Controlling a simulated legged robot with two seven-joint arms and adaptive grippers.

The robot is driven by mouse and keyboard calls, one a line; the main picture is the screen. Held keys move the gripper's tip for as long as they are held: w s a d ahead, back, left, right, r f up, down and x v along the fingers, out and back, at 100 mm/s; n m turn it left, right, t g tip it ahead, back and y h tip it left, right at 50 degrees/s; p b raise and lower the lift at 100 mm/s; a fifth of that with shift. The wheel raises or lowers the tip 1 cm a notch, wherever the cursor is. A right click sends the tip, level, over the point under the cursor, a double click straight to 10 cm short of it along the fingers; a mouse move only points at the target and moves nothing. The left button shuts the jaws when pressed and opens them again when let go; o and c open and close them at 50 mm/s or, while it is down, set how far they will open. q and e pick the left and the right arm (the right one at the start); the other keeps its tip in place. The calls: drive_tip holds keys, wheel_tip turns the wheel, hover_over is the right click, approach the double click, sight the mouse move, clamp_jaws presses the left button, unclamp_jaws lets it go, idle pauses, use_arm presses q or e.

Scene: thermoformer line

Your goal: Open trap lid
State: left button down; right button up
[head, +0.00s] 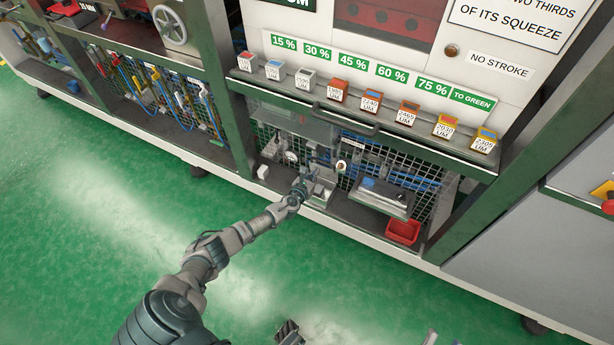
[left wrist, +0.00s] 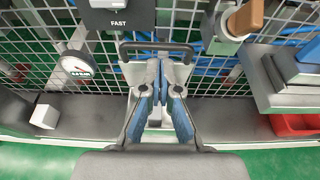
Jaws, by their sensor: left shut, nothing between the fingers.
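My left gripper (head: 300,188) reaches from the lower left to the lower shelf of the machine. In the left wrist view its blue-padded fingers (left wrist: 158,88) are shut with nothing between them. A dark loop handle (left wrist: 180,47) stands just beyond the fingertips; whether they touch it I cannot tell. A small light-grey box (head: 321,190), likely the trap, sits just right of the gripper in the head view. The gripper hides part of it, and its lid is not clearly distinguishable. Only cut-off parts of my own body show at the bottom edge; my right gripper is not clearly identifiable.
A round gauge (left wrist: 77,65) and a white block (left wrist: 44,117) are left of the gripper. A grey unit with a blue top (head: 382,197) and a red bin (head: 403,231) are to the right. Wire mesh stands behind. A ledge (head: 420,143) with several labelled blocks is above.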

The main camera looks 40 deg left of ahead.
use_arm(q)
drive_tip(key=s+r+p, duration=0.4)
drive_tip(key=s+r, duration=0.1)
drive_tip(key=shift+d+p, duration=0.4)
use_arm(e)
wheel_tip(320, 180, down, 12)
drive_tip(key=d+g+h, duration=0.1)
drive_tip(key=g+h, duration=0.1)
drive_tip(key=g, duration=0.8)
drive_tip(key=shift+s+d+n+g, duration=0.15)
drive_tip(key=shift+s+n+g, duration=0.15)
drive_tip(key=shift+s+n, duration=0.15)
